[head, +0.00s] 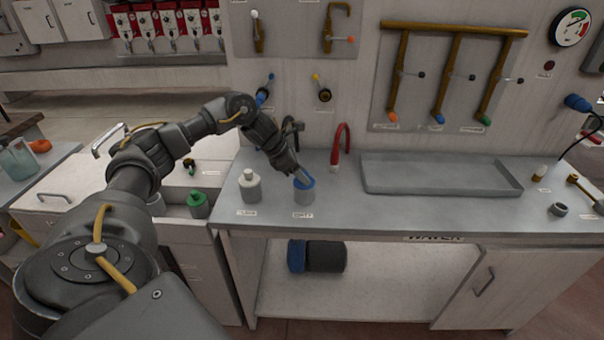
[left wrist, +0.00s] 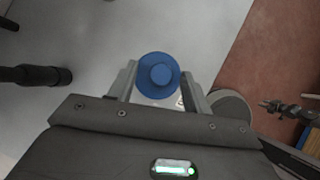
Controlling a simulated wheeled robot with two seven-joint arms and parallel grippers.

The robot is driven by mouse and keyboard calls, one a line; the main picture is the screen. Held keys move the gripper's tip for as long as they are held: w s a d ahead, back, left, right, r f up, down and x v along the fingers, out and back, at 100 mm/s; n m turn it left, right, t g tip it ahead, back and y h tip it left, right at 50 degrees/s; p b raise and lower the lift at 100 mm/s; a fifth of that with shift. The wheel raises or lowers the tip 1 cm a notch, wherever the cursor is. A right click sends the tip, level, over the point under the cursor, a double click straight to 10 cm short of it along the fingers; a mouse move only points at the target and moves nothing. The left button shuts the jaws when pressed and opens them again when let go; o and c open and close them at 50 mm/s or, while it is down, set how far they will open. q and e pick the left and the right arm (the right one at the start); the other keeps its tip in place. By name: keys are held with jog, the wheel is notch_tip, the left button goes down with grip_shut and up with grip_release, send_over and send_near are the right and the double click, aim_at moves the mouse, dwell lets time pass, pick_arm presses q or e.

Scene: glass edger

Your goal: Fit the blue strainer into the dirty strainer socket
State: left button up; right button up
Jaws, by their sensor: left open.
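The blue strainer (head: 304,182) sits upright on top of a grey cylindrical socket (head: 303,196), with a small label in front that seems to read "DIRTY". How deep it sits, I cannot tell. My left gripper (head: 297,175) is at the blue strainer's top, coming down from the upper left. In the left wrist view the strainer's round blue top (left wrist: 159,74) lies between the two fingers (left wrist: 160,86), which are spread apart on either side of it. My right gripper is not in view.
A white-topped strainer (head: 250,177) stands in a grey holder to the left. A green one (head: 198,202) is in the lower unit further left. A red curved tap (head: 341,150) stands behind right. A shallow grey tray (head: 440,188) lies right. The counter front is clear.

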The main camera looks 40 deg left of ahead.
pick_arm(q)
jog(key=b+v, duration=0.1)
jog(key=v, duration=0.9)
dwell(0.5)
